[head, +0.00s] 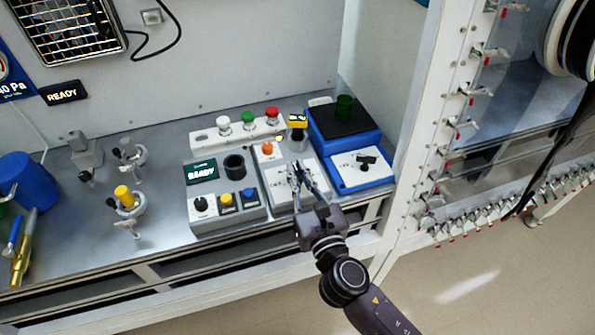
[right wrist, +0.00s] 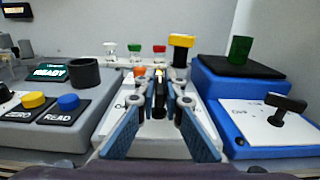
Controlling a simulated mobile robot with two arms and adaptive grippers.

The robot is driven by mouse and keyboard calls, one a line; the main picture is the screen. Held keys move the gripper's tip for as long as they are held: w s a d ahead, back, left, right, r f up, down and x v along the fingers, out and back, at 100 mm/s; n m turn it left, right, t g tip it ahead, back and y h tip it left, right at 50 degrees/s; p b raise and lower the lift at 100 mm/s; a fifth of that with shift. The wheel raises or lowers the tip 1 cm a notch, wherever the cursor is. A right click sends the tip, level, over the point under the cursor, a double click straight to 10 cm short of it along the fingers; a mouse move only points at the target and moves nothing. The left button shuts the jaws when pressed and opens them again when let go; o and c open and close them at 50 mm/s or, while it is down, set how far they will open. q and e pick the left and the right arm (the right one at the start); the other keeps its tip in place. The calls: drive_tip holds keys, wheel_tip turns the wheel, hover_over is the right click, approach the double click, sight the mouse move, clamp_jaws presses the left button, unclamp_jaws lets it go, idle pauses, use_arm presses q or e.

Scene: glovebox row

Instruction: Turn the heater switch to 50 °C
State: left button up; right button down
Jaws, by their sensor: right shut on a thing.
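My right gripper (head: 308,182) reaches over the front panel of the white middle unit (head: 278,192). In the right wrist view its two fingers (right wrist: 160,112) are closed in on an upright black switch handle (right wrist: 160,92) on that panel. The fingers hide much of the panel, and its markings are too small to read. The blue unit (head: 375,177) to the right has its own black switch handle (head: 366,160), also seen in the right wrist view (right wrist: 286,102), with nothing touching it. I cannot read a temperature on either panel. My left gripper is not in view.
A grey meter with a READY display (head: 201,171) and buttons stands left of the gripper. Behind are green, white and red-capped vials in a rack (head: 205,139) and a yellow-capped vial (head: 297,120). A green vial (head: 344,107) stands on the blue unit. A white frame post (head: 425,130) is at right.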

drive_tip(key=c, duration=2)
unclamp_jaws()
drive_tip(key=shift+c, duration=0.2)
drive_tip(key=v, duration=1.2)
